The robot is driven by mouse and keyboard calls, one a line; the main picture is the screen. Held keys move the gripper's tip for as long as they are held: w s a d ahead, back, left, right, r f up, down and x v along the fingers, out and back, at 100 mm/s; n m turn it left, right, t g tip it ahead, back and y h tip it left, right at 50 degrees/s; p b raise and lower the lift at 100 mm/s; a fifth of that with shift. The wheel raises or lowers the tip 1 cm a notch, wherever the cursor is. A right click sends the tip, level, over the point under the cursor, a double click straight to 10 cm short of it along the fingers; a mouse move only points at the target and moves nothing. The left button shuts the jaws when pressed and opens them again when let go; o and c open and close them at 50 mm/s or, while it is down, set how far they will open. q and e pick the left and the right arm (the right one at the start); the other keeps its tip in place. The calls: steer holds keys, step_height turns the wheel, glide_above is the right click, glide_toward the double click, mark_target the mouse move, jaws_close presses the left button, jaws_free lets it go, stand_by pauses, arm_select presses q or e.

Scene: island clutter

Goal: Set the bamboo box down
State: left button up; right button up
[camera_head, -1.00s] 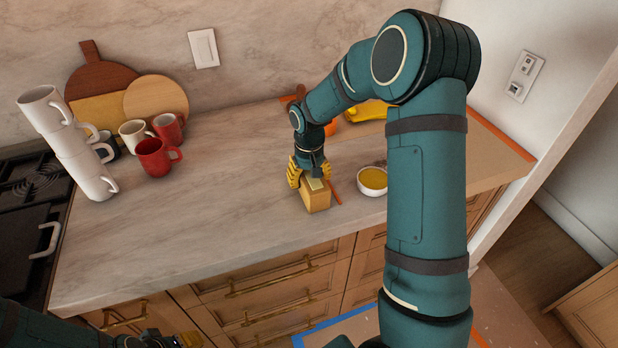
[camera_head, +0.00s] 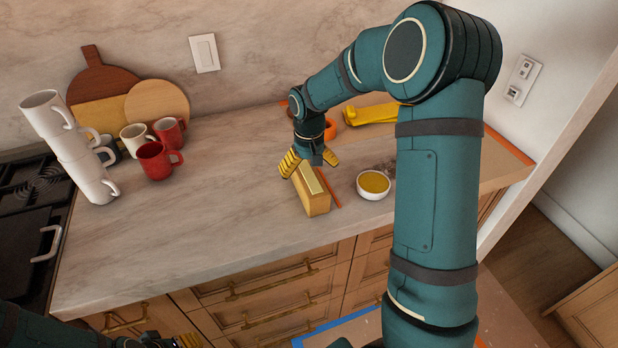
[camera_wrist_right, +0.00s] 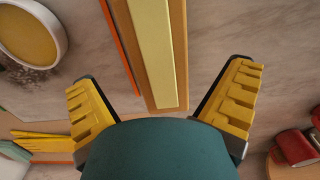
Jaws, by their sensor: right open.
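The bamboo box (camera_head: 312,193) is a long tan block with a pale yellow top. It rests on the marble counter near the front edge, and it also shows in the right wrist view (camera_wrist_right: 181,60). My right gripper (camera_head: 308,160) is open just above and behind the far end of the box. In the right wrist view its yellow fingers (camera_wrist_right: 165,100) are spread on either side of the box's end, apart from it. My left gripper (camera_head: 180,342) is low at the bottom left, below the counter edge and partly cut off; its jaws are unclear.
A white bowl of yellow contents (camera_head: 373,184) stands right of the box, with an orange strip (camera_head: 328,187) between them. Stacked white mugs (camera_head: 75,150), red mugs (camera_head: 156,160) and wooden boards (camera_head: 105,85) are at left. A yellow object (camera_head: 371,114) lies behind. The counter's middle is clear.

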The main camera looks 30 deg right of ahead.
mark_target(309, 176)
step_height(309, 176, up, 7)
steer(key=shift+r+p, duration=0.2)
steer(key=shift+p, duration=0.15)
steer(key=shift+s+f, duration=0.1)
stand_by(0.4)
